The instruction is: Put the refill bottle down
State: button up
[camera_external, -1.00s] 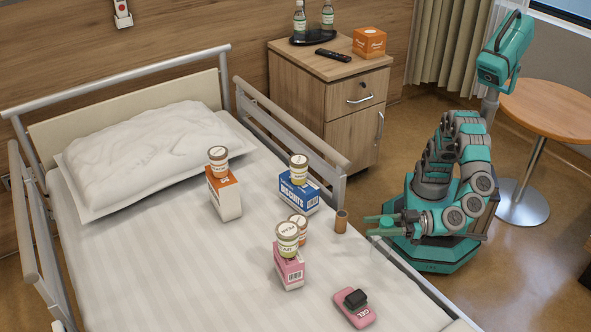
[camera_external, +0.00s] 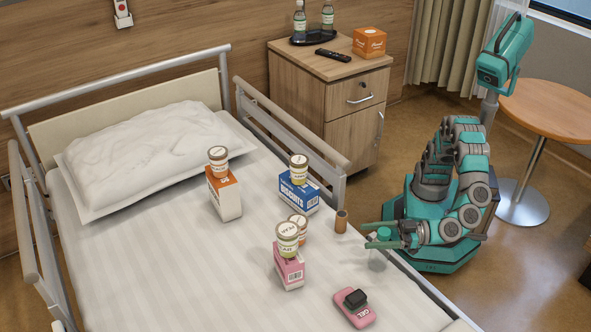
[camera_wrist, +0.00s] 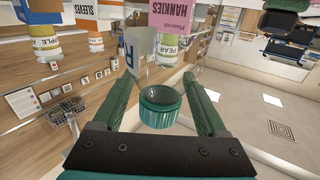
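The refill bottle, with a teal cap (camera_external: 384,234) and a clear body (camera_external: 377,263), is upright at the right edge of the bed (camera_external: 165,265). Its base is hard to see, but it appears to rest on the sheet. In the wrist view the ribbed teal cap (camera_wrist: 160,108) is between my fingers, with a gap on both sides. My gripper (camera_external: 369,234) is open around the bottle, also in the wrist view (camera_wrist: 160,76).
A small brown cup (camera_external: 341,222) stands just left of my gripper. Jars sit on a pink carton (camera_external: 289,272), a blue biscuit box (camera_external: 298,196) and an orange-white box (camera_external: 225,194).

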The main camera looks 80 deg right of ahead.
aim_at(386, 232)
jog(key=shift+r, duration=0.1)
jog(key=shift+s+r, duration=0.15)
jog(key=shift+s, duration=0.1)
jog(key=p+v, duration=0.1)
jog(key=v, duration=0.2)
jog(key=r, duration=0.3)
jog(key=r+p, duration=0.1)
jog(key=r, duration=0.3)
jog(key=shift+w, duration=0.2)
jog(key=shift+f, duration=0.1)
jog(key=shift+w, duration=0.15)
